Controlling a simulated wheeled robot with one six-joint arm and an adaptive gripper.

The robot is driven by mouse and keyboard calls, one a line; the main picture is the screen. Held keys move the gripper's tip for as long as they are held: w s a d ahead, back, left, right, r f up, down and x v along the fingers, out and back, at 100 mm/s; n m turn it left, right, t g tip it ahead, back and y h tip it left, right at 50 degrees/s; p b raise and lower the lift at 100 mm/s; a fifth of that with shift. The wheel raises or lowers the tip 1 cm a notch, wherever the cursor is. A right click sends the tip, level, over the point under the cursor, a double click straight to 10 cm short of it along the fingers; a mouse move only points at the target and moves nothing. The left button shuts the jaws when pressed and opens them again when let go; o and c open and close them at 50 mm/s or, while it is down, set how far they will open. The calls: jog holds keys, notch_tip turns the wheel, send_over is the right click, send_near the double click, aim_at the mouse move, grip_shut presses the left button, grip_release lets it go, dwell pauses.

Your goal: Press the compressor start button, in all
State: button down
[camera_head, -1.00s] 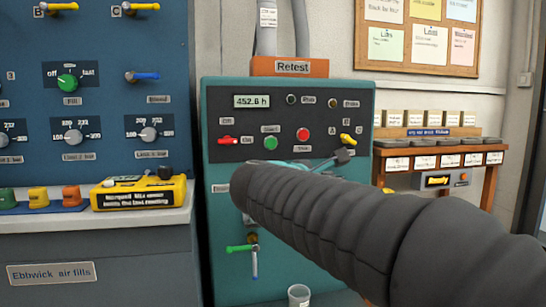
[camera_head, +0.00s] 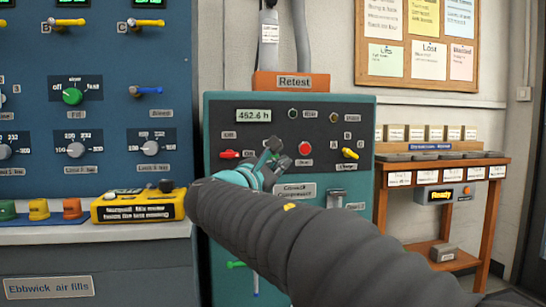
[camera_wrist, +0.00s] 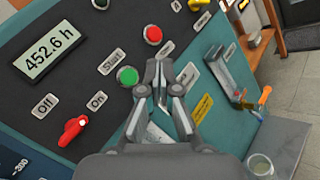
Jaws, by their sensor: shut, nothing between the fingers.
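The green start button (camera_wrist: 127,75) shows in the wrist view on the compressor's dark panel, beside a "Start" label. My gripper (camera_wrist: 160,64) is shut and empty. In the wrist view its tips appear just right of the green button; I cannot tell whether they touch the panel. In the head view my gripper (camera_head: 275,152) is in front of the panel, left of the red button (camera_head: 305,149). The teal compressor cabinet (camera_head: 222,210) stands under an orange "Retest" sign.
A red lever (camera_head: 229,155) with Off and On labels is left of my gripper. A yellow-handled selector (camera_head: 350,153) is to the right. A yellow device (camera_head: 138,206) lies on the left bench. A glass (camera_wrist: 260,165) stands at lower right in the wrist view.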

aim_at(273, 157)
jog(key=w+a+p, duration=0.2)
jog(key=w+p, duration=0.1)
jog(key=w, duration=0.4)
jog(key=shift+p, duration=0.3)
jog(key=shift+w, duration=0.15)
dwell(1.1)
jog(key=shift+w+a, duration=0.1)
jog(key=shift+w, duration=0.2)
jog(key=shift+w+a+p, duration=0.15)
jog(key=shift+w+p, duration=0.35)
jog(key=shift+p, duration=0.05)
dwell(0.7)
jog(key=shift+s, duration=0.1)
jog(key=shift+s+d+b, duration=0.25)
jog(key=shift+s+b, duration=0.3)
jog(key=shift+s, duration=0.25)
jog(key=shift+s, duration=0.1)
